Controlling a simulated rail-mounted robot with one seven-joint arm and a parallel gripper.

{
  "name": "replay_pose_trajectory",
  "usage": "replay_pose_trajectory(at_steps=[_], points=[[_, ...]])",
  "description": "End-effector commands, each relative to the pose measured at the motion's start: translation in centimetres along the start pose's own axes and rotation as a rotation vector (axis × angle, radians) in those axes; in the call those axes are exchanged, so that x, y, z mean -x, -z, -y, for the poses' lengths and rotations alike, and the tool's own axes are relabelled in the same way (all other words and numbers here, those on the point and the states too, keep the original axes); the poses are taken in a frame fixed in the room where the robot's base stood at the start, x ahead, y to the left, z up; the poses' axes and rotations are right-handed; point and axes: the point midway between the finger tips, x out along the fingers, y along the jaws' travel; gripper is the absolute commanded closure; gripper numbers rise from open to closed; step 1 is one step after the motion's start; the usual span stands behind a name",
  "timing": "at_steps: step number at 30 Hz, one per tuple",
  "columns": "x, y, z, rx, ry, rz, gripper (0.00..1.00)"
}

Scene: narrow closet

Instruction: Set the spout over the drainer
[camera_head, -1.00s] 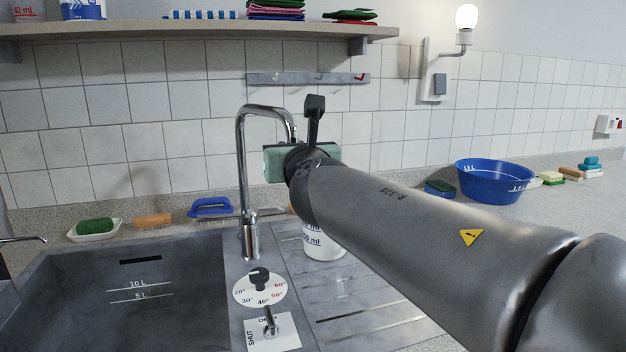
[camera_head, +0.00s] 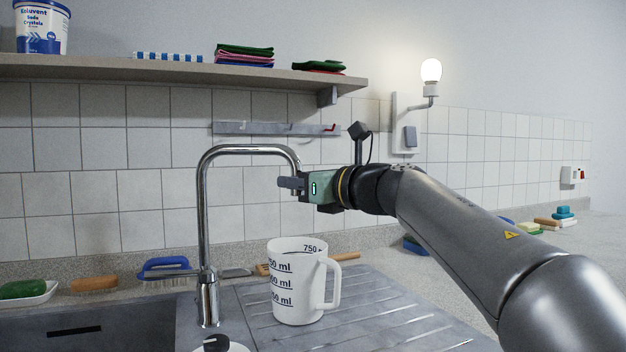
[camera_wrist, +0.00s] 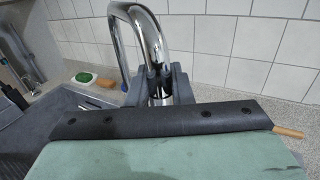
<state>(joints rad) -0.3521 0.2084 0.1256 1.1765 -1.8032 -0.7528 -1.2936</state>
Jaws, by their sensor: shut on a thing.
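The chrome spout (camera_head: 203,215) rises from its base between the sink and the drainer. It bends to the right, and its tip hangs on the drainer side, above the white jug. My gripper (camera_head: 291,183) is shut on the spout's down-turned end. In the wrist view the dark fingers (camera_wrist: 160,87) sit on both sides of the spout's end (camera_wrist: 152,42). The grey ribbed drainer (camera_head: 390,317) lies right of the spout's base. A white measuring jug (camera_head: 297,295) stands upright on it, below my gripper, its handle to the right.
The sink (camera_head: 110,325) is at the lower left. A blue brush (camera_head: 165,267), an orange sponge (camera_head: 94,284) and a soap dish (camera_head: 27,293) lie along the back ledge. A shelf (camera_head: 170,70) runs above. A wall lamp (camera_head: 431,75) is at the right.

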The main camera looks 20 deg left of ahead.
Motion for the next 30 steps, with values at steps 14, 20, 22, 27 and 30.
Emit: replay_pose_trajectory(at_steps=[14,20,22,27,30], points=[[-0.3,0.1,0.0,-0.001,-0.012,0.001,0.72],[-0.2,0.1,-0.1,-0.001,-0.012,0.001,0.60],[-0.2,0.1,-0.1,-0.001,-0.012,0.001,0.60],[0.5,0.0,0.0,0.000,-0.010,0.001,0.60],[1.8,0.0,0.0,-0.001,-0.010,0.001,0.60]])
